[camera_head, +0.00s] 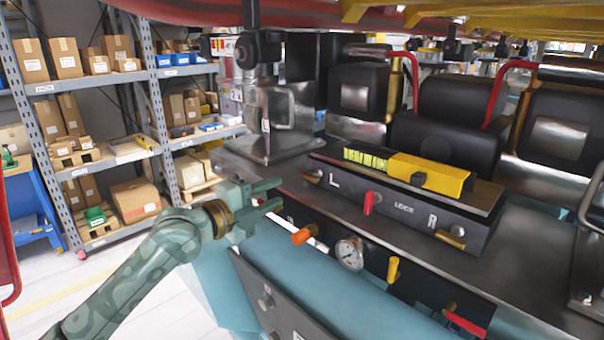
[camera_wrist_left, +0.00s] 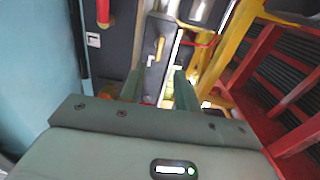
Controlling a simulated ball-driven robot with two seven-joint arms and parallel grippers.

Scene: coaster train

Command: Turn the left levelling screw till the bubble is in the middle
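The level, a dark box marked L and R (camera_head: 395,205), sits on the bench. The left levelling screw (camera_head: 311,176) is a small brass knob at its L end; the right screw (camera_head: 452,236) is at the R end. The yellow-green vial (camera_head: 366,158) lies on top, partly beside a yellow cover (camera_head: 430,174); I cannot make out the bubble. My left gripper (camera_head: 279,194) is open and empty, left of and a little below the left screw, apart from it. In the left wrist view a brass knob (camera_wrist_left: 160,47) shows beyond the parted fingers (camera_wrist_left: 160,88). My right gripper is out of view.
A red lever (camera_head: 370,202) stands out from the level's front. Below are an orange knob (camera_head: 304,234), a pressure gauge (camera_head: 349,253) and a yellow knob (camera_head: 393,270). A metal block (camera_head: 268,140) stands behind my gripper. Shelves with boxes (camera_head: 85,120) are at left.

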